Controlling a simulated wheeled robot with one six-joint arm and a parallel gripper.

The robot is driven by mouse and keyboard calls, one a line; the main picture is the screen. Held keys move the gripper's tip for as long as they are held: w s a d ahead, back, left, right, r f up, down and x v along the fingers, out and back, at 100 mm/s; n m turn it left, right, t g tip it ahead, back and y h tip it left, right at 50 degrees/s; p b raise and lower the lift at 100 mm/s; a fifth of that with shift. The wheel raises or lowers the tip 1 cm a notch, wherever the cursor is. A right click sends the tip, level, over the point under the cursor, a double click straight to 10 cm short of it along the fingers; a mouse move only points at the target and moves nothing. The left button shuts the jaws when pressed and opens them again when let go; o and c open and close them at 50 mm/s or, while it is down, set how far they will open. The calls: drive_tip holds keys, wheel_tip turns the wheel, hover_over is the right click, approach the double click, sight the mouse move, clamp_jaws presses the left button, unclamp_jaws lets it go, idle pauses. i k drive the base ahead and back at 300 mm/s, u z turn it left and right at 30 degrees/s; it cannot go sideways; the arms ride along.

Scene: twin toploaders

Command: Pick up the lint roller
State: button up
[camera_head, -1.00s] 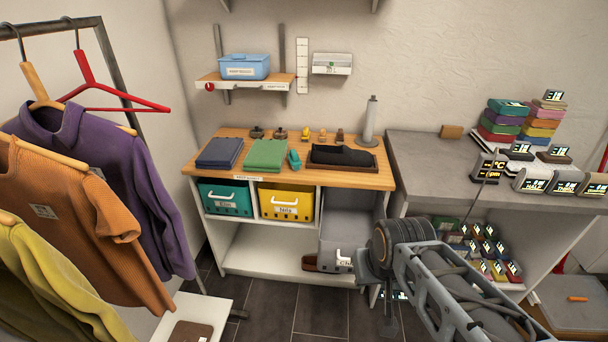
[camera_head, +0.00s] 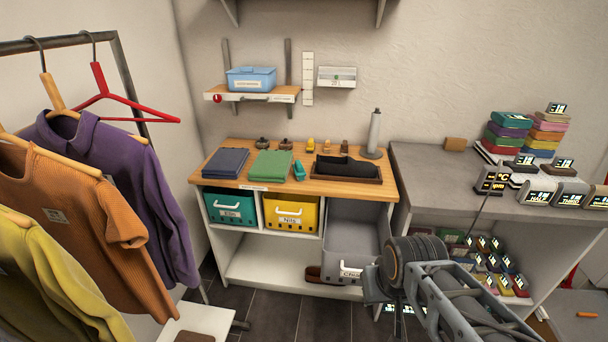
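A pale, upright roll with a dark tip (camera_head: 374,132) stands on a round base at the back right corner of the wooden counter (camera_head: 226,184). It looks most like the lint roller, but it is too small to be sure. A small teal object (camera_head: 299,170) lies beside the folded green cloth. My arm reaches in from the lower right, and its joint is in front of the grey bin. My gripper's fingers do not show. Nothing touches the upright roll.
Folded blue (camera_head: 225,162) and green (camera_head: 270,165) cloths and a dark tray (camera_head: 318,176) with black cloth share the counter. Bins stand below. A grey table (camera_head: 425,168) with stacked boxes and displays is at right. Clothes on a rack (camera_head: 128,80) fill the left.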

sight(300, 174)
drive_tip(key=k, duration=1.2)
drive_tip(key=u, duration=0.55)
drive_tip(key=i, duration=0.95)
drive_tip(key=u, duration=0.4)
drive_tip(key=i, duration=1.05)
drive_tip(key=z, duration=0.6)
drive_tip(key=i, duration=0.6)
drive_tip(key=z, duration=0.3)
